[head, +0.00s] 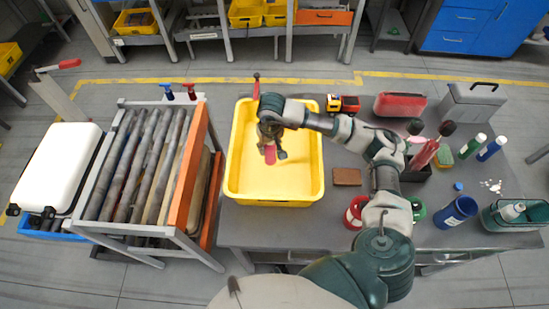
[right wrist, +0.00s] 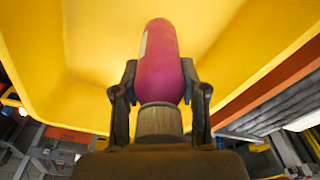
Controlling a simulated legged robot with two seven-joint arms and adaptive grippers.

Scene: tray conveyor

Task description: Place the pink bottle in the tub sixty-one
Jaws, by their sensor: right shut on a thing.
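The pink bottle (right wrist: 160,65) is between the fingers of my right gripper (right wrist: 160,100) in the right wrist view, with its tan cap end toward the palm. In the head view my right gripper (head: 271,146) is over the inside of the yellow tub (head: 234,183), and the pink bottle (head: 270,155) points down from it. The gripper is shut on the bottle. I cannot tell whether the bottle touches the tub floor. No number is readable on the tub. The rest of the tub looks empty. My left gripper is not in view.
A roller conveyor (head: 150,165) with an orange side rail stands left of the tub. Right of the tub on the grey table are a toy truck (head: 342,104), a brown block (head: 346,177), a red case (head: 400,105), a grey toolbox (head: 471,108) and a blue cup (head: 455,211).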

